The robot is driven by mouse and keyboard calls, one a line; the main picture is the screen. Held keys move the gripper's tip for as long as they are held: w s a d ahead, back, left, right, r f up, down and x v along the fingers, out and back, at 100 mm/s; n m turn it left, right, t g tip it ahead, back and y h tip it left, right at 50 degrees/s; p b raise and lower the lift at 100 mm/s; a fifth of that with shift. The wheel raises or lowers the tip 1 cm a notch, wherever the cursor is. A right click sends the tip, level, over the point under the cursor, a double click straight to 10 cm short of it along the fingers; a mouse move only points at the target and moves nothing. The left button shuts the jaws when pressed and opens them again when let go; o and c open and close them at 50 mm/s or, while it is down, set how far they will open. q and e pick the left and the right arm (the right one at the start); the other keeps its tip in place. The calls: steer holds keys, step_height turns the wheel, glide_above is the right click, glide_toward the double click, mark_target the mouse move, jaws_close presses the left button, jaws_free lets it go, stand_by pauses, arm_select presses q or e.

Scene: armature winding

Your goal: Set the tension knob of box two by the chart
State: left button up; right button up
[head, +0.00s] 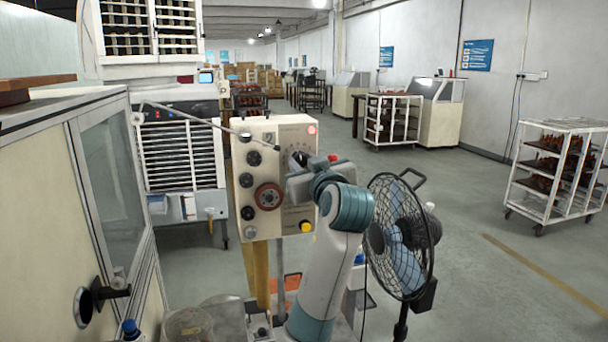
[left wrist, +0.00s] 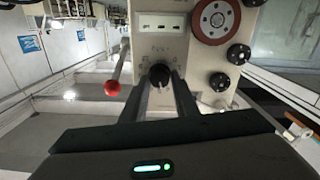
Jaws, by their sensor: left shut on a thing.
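A cream control box (head: 270,140) stands upright in the middle of the head view, with several black knobs, a red-brown disc (head: 268,196), a lit red lamp and a yellow button. My left gripper (head: 297,162) is at the right part of its front face. In the left wrist view a black knob (left wrist: 160,73) with dial marks around it sits between the two fingers of my left gripper (left wrist: 160,82), which are shut on it. I cannot read a box number or the knob's setting. My right gripper is not in view.
A black fan (head: 400,235) stands close to the right of my arm. A cream cabinet (head: 50,200) fills the left. Blue wall posters (head: 478,55) hang far off, unreadable. Open floor lies to the right.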

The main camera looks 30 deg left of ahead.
arm_select(q)
steer(key=n+b, duration=0.2)
steer(key=b, duration=0.1)
steer(key=shift+f, duration=0.25)
steer(key=shift+r+n+b, duration=0.25)
steer(key=shift+n+b, duration=0.3)
steer(key=shift+n, duration=0.05)
steer(key=o, duration=1)
steer(key=shift+o, duration=0.2)
steer(key=shift+s, duration=0.1)
